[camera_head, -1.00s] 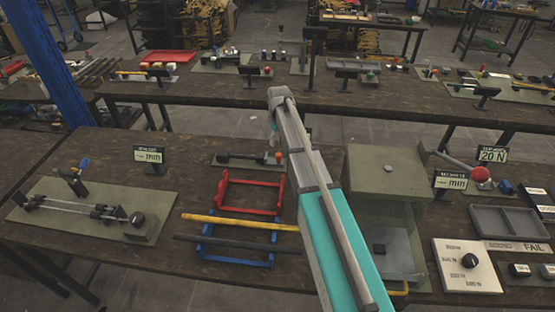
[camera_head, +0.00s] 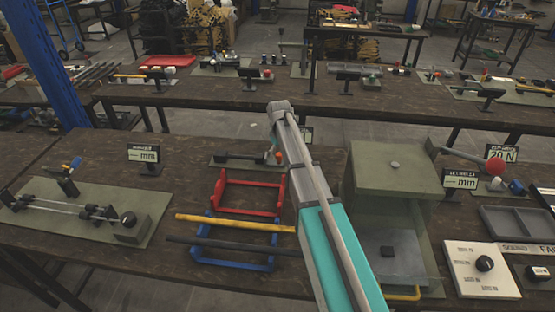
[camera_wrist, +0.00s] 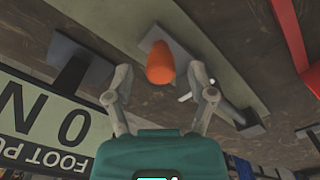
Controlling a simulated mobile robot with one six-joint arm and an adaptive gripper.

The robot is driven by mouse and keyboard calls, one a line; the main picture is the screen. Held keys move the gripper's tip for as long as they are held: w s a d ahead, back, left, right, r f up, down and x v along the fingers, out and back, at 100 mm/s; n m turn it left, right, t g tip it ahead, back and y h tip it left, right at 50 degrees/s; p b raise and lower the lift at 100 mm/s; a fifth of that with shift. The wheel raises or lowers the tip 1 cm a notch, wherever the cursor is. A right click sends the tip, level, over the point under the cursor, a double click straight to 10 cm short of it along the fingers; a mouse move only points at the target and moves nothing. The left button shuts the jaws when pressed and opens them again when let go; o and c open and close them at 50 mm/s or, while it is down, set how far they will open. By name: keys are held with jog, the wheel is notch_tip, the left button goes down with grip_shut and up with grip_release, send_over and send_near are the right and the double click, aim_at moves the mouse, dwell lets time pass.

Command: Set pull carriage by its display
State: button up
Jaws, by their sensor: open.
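My gripper (camera_wrist: 162,72) is open in the wrist view. An orange knob (camera_wrist: 160,60) shows between its fingertips; I cannot tell whether they touch it. The knob belongs to a small fixture on a green board (camera_wrist: 205,58), also seen in the head view as a green board (camera_head: 230,165) with a dark bar, partly behind my arm. A display plate (camera_wrist: 40,120) shows upside down in the wrist view, reading "0 N" with "FOOT PU" below, cut off. In the head view a display behind my arm (camera_head: 306,134) is mostly hidden.
Red (camera_head: 250,190) and blue (camera_head: 235,258) frames lie nearer me. A rod fixture (camera_head: 90,215) with a "— mm" display (camera_head: 144,155) is at left. A green press (camera_head: 395,180), another mm display (camera_head: 460,180) and a red ball lever (camera_head: 494,165) stand at right.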

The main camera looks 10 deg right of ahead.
jog(key=shift+f, duration=0.4)
jog(key=shift+c, duration=0.2)
grip_shut()
